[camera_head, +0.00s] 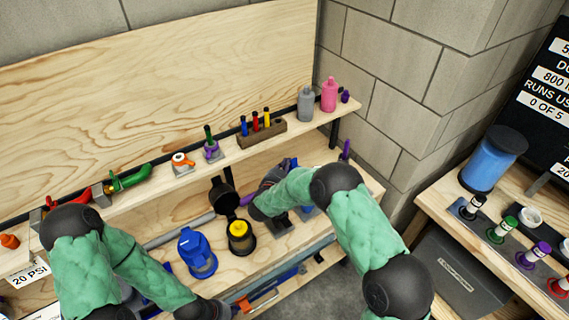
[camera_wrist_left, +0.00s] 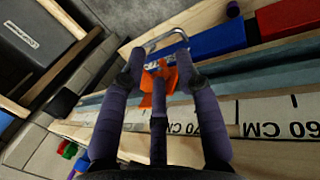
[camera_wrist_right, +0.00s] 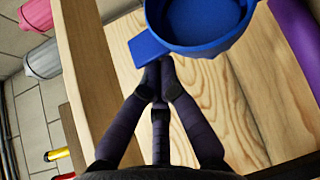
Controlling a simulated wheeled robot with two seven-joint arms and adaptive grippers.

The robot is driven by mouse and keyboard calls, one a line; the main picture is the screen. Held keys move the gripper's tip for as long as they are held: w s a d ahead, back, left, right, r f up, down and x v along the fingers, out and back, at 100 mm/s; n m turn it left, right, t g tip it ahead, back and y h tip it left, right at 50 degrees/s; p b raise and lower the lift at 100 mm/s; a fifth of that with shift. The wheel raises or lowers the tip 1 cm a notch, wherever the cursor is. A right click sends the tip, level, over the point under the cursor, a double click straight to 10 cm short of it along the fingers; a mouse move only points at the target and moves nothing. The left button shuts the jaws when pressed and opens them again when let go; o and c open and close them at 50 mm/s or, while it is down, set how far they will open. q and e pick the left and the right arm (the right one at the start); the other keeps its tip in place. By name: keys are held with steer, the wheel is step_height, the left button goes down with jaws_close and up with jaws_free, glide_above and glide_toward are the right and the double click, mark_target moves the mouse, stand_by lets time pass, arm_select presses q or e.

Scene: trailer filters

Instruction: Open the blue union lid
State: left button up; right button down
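A round blue cup-shaped part, likely the blue union lid (camera_wrist_right: 180,44), is at the top of the right wrist view with its hollow side showing and a flat tab at its left. My right gripper (camera_wrist_right: 157,70) has its fingertips together at the tab's lower edge; I cannot tell whether they pinch it. In the head view my right gripper (camera_head: 282,174) is partly hidden by its own arm, and a little blue (camera_head: 307,210) shows beside the forearm. My left gripper (camera_wrist_left: 157,65) has its fingers apart near an orange tool part (camera_wrist_left: 158,88), not clearly touching it.
A blue canister (camera_head: 198,253) and a black canister with a yellow top (camera_head: 239,238) stand on the lower bench. A shelf above holds bottles (camera_head: 328,95) and a wooden block (camera_head: 262,132) of coloured pens. A side table stands at right.

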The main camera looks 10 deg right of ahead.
mark_target(295, 161)
steer(key=s, duration=0.1)
steer(key=s+d+m+t, duration=0.1)
steer(key=s+r+m, duration=0.1)
steer(key=shift+s+d+h+b, duration=0.15)
steer(key=shift+s+h+b, duration=0.05)
steer(key=shift+h+b, duration=0.1)
arm_select(q)
steer(key=shift+s+d+f, duration=0.15)
steer(key=shift+s+f, duration=0.05)
steer(key=shift+s, duration=0.1)
arm_select(e)
steer(key=shift+s+f+t, duration=0.1)
steer(key=shift+s+t, duration=0.05)
steer(key=shift+t, duration=0.15)
steer(key=v, duration=1.2)
